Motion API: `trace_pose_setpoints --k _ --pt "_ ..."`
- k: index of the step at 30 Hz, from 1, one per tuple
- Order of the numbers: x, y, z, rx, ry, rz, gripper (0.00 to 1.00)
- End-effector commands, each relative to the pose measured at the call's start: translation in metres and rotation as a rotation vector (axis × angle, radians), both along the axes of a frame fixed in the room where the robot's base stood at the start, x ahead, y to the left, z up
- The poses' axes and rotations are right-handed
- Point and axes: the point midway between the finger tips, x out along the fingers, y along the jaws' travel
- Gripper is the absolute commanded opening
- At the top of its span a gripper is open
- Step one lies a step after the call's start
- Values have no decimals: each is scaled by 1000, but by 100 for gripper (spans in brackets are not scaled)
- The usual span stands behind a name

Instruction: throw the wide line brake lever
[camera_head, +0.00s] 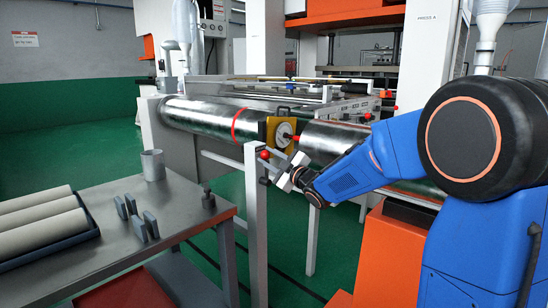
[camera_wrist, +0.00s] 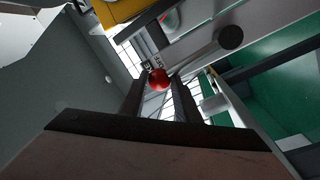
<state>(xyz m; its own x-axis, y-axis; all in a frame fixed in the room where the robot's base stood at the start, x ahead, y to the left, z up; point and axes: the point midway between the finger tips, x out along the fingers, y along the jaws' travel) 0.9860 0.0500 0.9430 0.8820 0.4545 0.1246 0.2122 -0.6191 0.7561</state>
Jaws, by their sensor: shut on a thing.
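The brake lever has a red ball knob (camera_head: 265,155) at the top of a pale upright post (camera_head: 255,215) in the head view. In the wrist view, the red knob (camera_wrist: 159,79) ends a grey rod (camera_wrist: 195,58) that runs up and right to a dark round end (camera_wrist: 230,38). My gripper (camera_head: 274,163) reaches in from the right and is at the knob. In the wrist view, my gripper (camera_wrist: 160,95) has its dark fingers at the knob, shut on the lever. The small label beside the knob is only partly readable.
A yellow plate with a round dial (camera_head: 284,132) and another red knob (camera_head: 295,138) sit just behind my gripper. Steel rollers (camera_head: 205,117) run behind. A metal table (camera_head: 120,262) at left holds a dark tray (camera_head: 62,248) of pale rolls and a grey cup (camera_head: 153,165).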

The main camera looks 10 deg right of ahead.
Motion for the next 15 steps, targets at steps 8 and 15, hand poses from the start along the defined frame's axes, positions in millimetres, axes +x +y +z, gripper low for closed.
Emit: trace_pose_setpoints --k 8,15 --pt "-15 20 -9 -201 -140 -1 0" --pt "-24 33 -17 -337 -238 -2 0"
